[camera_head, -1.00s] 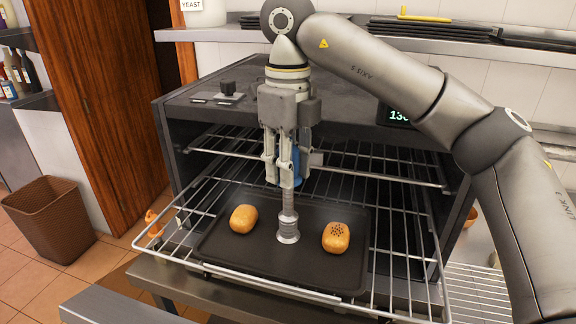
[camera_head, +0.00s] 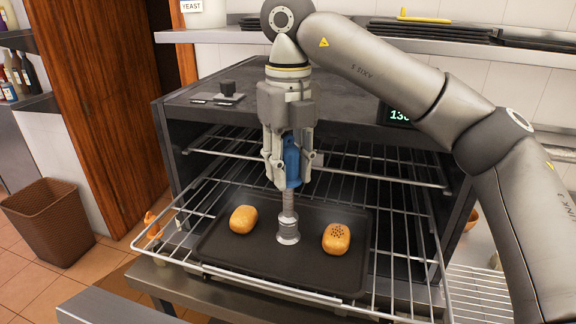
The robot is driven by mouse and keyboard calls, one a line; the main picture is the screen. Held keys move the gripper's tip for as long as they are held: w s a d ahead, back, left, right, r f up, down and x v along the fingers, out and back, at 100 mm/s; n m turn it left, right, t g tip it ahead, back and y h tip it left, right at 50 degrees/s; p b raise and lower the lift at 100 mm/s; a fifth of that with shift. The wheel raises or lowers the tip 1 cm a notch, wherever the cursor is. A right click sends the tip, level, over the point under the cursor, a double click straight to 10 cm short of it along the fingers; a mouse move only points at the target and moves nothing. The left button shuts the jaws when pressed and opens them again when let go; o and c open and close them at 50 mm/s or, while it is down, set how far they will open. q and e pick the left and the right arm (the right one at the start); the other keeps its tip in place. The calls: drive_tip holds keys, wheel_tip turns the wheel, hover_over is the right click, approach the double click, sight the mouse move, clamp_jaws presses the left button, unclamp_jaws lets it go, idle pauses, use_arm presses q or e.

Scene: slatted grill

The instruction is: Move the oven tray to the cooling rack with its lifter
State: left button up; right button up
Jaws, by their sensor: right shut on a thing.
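The dark oven tray (camera_head: 265,264) lies on a pulled-out wire rack in front of the open oven. A bread roll (camera_head: 243,219) sits on its left part and a seeded roll (camera_head: 336,239) on its right part. The lifter (camera_head: 288,222), with a blue handle and a grey metal shaft, stands upright with its round foot on the tray between the rolls. My right gripper (camera_head: 288,178) is shut on the blue handle from above. The cooling rack (camera_head: 475,292) shows in part at the lower right, behind my arm. My left gripper is not in view.
The oven (camera_head: 330,128) stands behind the tray, with bare wire rack (camera_head: 400,235) right of it. A brown waste basket (camera_head: 48,220) is on the floor at left. A shelf (camera_head: 450,50) with dark trays runs along the back wall.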

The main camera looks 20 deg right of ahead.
drive_tip(key=shift+m, duration=0.8)
drive_tip(key=shift+m+b, duration=0.35)
drive_tip(key=shift+m, duration=1.25)
drive_tip(key=shift+m+b, duration=0.35)
drive_tip(key=shift+m, duration=1.25)
drive_tip(key=shift+m, duration=0.7)
drive_tip(key=shift+m+b, duration=0.35)
drive_tip(key=shift+m, duration=0.55)
